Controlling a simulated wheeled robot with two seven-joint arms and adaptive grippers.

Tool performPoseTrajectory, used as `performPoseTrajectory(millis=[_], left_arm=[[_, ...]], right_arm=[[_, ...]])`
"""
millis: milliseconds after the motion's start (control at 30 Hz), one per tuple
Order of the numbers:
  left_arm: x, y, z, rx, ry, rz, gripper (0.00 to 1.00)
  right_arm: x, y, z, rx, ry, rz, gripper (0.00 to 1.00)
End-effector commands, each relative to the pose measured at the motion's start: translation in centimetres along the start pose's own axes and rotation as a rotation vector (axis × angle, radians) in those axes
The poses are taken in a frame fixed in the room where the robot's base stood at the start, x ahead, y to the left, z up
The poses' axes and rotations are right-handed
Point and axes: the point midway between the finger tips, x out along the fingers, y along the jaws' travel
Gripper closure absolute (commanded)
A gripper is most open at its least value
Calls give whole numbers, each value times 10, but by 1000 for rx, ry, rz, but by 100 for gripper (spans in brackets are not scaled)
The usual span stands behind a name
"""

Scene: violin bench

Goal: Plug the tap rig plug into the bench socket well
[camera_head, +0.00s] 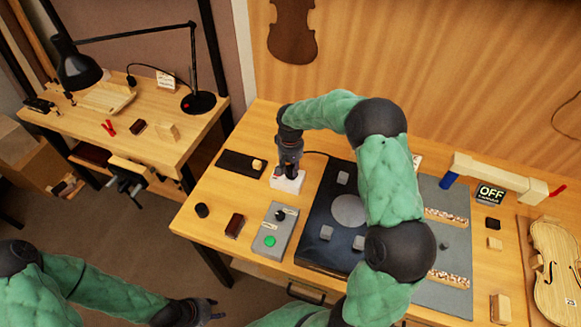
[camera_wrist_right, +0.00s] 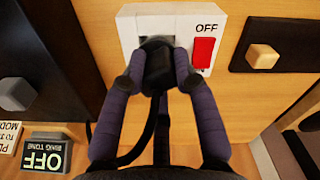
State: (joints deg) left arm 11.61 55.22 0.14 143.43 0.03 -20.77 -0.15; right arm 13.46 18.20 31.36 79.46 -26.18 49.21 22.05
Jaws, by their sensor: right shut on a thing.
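The bench socket (camera_head: 287,182) is a white box at the back left of the bench. In the right wrist view its white face (camera_wrist_right: 130,30) bears a red switch and the word OFF, with a dark well partly hidden behind the plug. My right gripper (camera_head: 289,165) points down at the socket. Its purple-grey fingers (camera_wrist_right: 160,75) are shut on the black plug (camera_wrist_right: 158,68), and a black cord runs from it. The plug lies over the well; I cannot tell how deep it sits. My left gripper (camera_head: 213,310) is low in the head view, empty, its fingertips apart.
A grey box with a green button (camera_head: 270,241) and a dark panel with grey blocks (camera_head: 320,215) lie nearby. A black strip with a wooden block (camera_head: 238,163) is left of the socket. An OFF sign (camera_head: 490,194) and a violin body (camera_head: 556,265) are at the right.

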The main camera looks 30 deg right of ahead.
Motion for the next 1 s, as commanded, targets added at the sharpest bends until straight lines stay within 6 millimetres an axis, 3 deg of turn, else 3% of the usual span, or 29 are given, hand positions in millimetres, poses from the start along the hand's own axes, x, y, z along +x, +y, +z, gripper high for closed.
performPoseTrajectory(millis=[833, 867, 900, 933, 1000], left_arm=[[8, -3, 0, 0, 0, 0, 60], [8, -3, 0, 0, 0, 0, 60], [8, -3, 0, 0, 0, 0, 60], [8, -3, 0, 0, 0, 0, 60], [8, -3, 0, 0, 0, 0, 60]], right_arm=[[14, 0, 0, 0, -1, 0, 99], [14, 0, 0, 0, -1, 0, 64], [14, 0, 0, 0, -1, 0, 53], [14, 0, 0, 0, -1, 0, 45], [13, 0, 0, 0, -1, 0, 43]])
